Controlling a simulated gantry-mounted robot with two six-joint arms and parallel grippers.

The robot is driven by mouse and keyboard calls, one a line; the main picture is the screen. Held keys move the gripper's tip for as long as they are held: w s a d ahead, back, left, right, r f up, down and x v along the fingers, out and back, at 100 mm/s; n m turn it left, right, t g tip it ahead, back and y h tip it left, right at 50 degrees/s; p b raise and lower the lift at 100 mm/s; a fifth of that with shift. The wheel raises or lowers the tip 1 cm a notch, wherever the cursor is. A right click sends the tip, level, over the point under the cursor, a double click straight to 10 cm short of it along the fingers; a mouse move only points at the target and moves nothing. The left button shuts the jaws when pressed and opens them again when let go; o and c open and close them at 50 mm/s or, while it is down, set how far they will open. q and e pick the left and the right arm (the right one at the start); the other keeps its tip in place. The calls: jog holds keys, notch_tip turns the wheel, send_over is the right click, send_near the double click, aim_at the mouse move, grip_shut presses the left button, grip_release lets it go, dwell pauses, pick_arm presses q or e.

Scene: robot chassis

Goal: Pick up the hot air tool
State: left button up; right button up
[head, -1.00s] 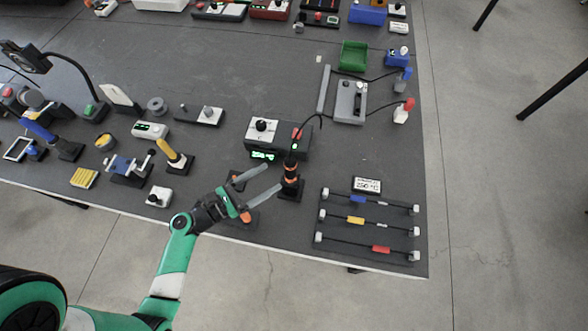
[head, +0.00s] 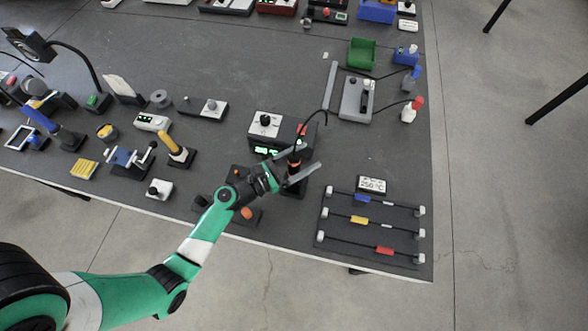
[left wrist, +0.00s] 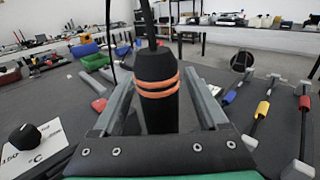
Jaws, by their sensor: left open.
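The hot air tool (head: 296,160) is a black handle with orange rings, upright in its stand, with a dark cable rising from its top. In the left wrist view the tool (left wrist: 157,88) stands between the two grey fingers. My left gripper (head: 303,161) is open around it; a gap shows at the right finger, and contact on the left side is unclear. The tool's lower end is hidden by the gripper. The control station (head: 265,124), with a black knob and green display, sits behind the tool. My right gripper is not in view.
A rack with blue, yellow and red handled rods (head: 358,219) lies to the right. A yellow-handled tool (head: 170,144) stands to the left. The bench's middle back is clear.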

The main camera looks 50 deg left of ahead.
pick_arm(q)
grip_shut()
notch_tip(320, 180, up, 10)
jog(key=p, duration=0.7)
